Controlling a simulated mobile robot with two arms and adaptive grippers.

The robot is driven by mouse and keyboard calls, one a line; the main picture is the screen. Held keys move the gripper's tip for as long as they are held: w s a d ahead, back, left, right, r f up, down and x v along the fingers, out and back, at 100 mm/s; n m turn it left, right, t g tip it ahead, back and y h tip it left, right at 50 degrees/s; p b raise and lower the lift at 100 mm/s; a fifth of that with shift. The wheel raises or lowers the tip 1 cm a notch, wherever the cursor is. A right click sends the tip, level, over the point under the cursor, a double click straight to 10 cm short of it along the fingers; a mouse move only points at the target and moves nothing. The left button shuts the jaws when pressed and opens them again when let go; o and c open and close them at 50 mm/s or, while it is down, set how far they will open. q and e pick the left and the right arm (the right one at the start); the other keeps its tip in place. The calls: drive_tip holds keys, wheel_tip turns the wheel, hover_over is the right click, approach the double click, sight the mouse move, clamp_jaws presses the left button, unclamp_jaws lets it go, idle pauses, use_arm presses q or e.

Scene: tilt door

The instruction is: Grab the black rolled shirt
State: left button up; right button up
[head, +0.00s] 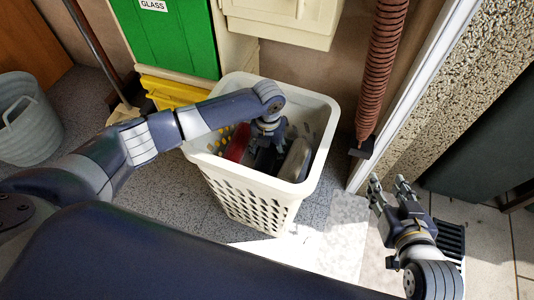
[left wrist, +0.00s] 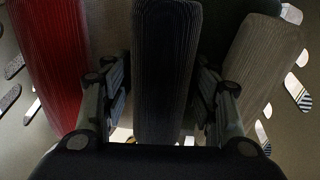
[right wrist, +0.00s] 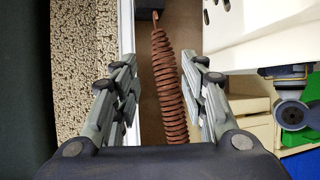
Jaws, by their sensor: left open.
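The black rolled shirt (left wrist: 166,60) stands in the middle of the left wrist view, between a red rolled shirt (left wrist: 50,50) and a grey-beige rolled shirt (left wrist: 258,70). All three are inside the white laundry basket (head: 329,135). My left gripper (left wrist: 161,82) reaches down into the basket. Its open fingers are on either side of the black shirt, with a small gap visible on each side. In the head view my wrist and gripper mostly hide the black shirt. My right gripper (head: 389,186) is open and empty, outside the basket to the right.
A green glass bin (head: 178,45) and a yellow box (head: 172,90) stand behind the basket. A rusty coil spring (head: 380,60) hangs beside the door frame (head: 400,105) at right. A grey bucket (head: 28,125) stands at far left. The basket's tall walls surround my left gripper.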

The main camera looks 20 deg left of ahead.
use_arm(q)
drive_tip(key=c, duration=0.9)
